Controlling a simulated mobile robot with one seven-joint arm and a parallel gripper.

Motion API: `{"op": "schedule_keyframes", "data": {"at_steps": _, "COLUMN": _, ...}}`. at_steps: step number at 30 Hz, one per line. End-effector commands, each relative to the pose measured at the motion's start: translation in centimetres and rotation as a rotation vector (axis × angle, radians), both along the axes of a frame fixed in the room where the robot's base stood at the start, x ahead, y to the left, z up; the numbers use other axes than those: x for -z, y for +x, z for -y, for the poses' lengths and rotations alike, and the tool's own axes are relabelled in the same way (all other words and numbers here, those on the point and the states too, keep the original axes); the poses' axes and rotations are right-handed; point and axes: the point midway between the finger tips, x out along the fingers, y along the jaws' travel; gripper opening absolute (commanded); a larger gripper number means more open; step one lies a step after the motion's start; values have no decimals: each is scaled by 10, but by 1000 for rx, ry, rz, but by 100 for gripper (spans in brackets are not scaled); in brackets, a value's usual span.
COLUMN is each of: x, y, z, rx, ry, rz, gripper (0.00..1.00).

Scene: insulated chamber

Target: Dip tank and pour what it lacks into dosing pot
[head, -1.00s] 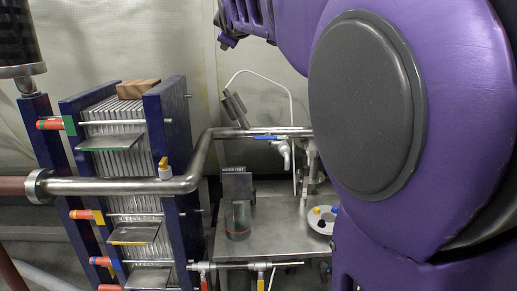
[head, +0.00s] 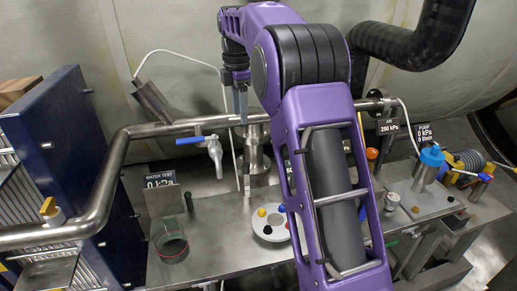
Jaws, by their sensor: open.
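My gripper (head: 240,105) hangs open above the pipe at the back of the bench, fingers pointing down and seen nearly edge-on. Nothing shows clearly held in it. A short steel vessel (head: 256,150) stands below and slightly right of it, partly hidden by my arm; I cannot tell if it is the dosing pot. A clear cup with dark greenish liquid (head: 172,245) stands at the bench's front left. A sign marked WATER TEST (head: 160,190) is behind it. A white round holder (head: 270,231) with coloured caps sits left of my forearm. I cannot tell which vessel is the tank.
A steel pipe (head: 105,185) crosses the back of the bench, with a blue-handled tap (head: 213,150). Bare bench lies between cup and holder.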

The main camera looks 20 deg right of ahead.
Motion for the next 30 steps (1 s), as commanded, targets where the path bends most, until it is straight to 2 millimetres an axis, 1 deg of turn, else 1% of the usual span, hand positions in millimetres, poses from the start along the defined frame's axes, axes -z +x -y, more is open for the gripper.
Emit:
{"op": "schedule_keyframes", "data": {"at_steps": 1, "x": 1, "y": -2, "z": 3, "rx": -10, "ry": 15, "rz": -25, "gripper": 60}}
{"op": "schedule_keyframes", "data": {"at_steps": 5, "x": 7, "y": -6, "z": 5, "rx": -28, "ry": 31, "rz": -54, "gripper": 60}}
{"op": "schedule_keyframes", "data": {"at_steps": 8, "x": 17, "y": -7, "z": 4, "rx": -29, "ry": 31, "rz": -57, "gripper": 60}}
{"op": "schedule_keyframes", "data": {"at_steps": 11, "x": 33, "y": -7, "z": 4, "rx": -28, "ry": 31, "rz": -58, "gripper": 60}}
{"op": "schedule_keyframes", "data": {"at_steps": 24, "x": 129, "y": -7, "z": 4, "rx": -28, "ry": 30, "rz": -56, "gripper": 60}}
{"op": "schedule_keyframes", "data": {"at_steps": 27, "x": 148, "y": -7, "z": 4, "rx": -27, "ry": 30, "rz": -57, "gripper": 60}}
{"op": "schedule_keyframes", "data": {"at_steps": 30, "x": 162, "y": -7, "z": 4, "rx": -27, "ry": 30, "rz": -55, "gripper": 60}}
